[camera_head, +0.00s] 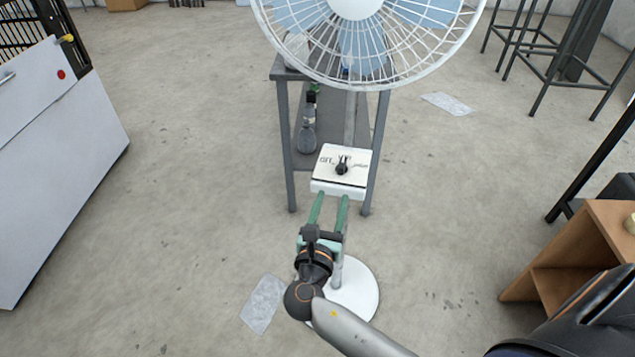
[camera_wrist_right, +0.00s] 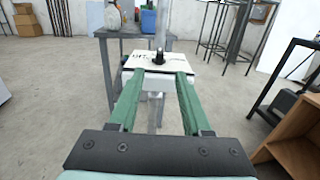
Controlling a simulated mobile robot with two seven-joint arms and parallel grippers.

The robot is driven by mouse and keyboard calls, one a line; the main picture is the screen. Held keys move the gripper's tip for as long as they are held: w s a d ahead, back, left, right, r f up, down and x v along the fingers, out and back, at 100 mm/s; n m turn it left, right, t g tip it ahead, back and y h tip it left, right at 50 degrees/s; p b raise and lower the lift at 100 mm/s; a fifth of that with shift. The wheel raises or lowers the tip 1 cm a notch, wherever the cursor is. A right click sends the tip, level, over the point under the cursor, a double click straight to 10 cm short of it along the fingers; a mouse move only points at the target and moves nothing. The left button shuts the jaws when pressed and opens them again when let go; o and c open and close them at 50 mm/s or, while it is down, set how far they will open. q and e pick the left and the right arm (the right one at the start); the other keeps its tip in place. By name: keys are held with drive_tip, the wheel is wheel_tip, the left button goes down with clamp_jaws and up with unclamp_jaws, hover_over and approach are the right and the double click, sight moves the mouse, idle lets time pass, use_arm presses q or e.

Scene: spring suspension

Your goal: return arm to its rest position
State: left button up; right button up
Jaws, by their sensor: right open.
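My right arm (camera_head: 358,328) reaches up from the bottom of the head view. Its right gripper (camera_head: 331,197) has two green fingers, parallel and apart, with nothing visibly held between them. The fingertips are at the near edge of the white control box (camera_head: 328,181) of a standing fan; I cannot tell whether they touch it. The box has a dark knob (camera_head: 342,166) on its sloped top. In the right wrist view, the green fingers (camera_wrist_right: 160,75) point at the box (camera_wrist_right: 143,63), and the knob (camera_wrist_right: 159,56) stands beyond their tips. My left gripper is not in view.
The fan's caged head (camera_head: 365,40) is above the box, and its round white base (camera_head: 352,292) stands below my gripper. A grey table (camera_head: 283,125) is behind. A wooden shelf (camera_head: 590,245) stands at right, a white cabinet (camera_head: 65,150) at left. Floor between is mostly clear.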

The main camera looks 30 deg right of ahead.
drive_tip(key=s+a+f+m+g+y, duration=0.2)
drive_tip(key=s+f+m+y, duration=0.25)
drive_tip(key=f, duration=0.35)
drive_tip(key=s+a+f+m+g+y, duration=0.2)
drive_tip(key=s+f+m+y, duration=0.3)
drive_tip(key=f, duration=0.4)
drive_tip(key=s+a+f+m+y+p, duration=0.1)
drive_tip(key=s+a+m+y, duration=0.4)
drive_tip(key=m, duration=1.1)
drive_tip(key=s+f, duration=0.1)
drive_tip(key=s, duration=0.2)
drive_tip(key=shift+s, duration=0.4)
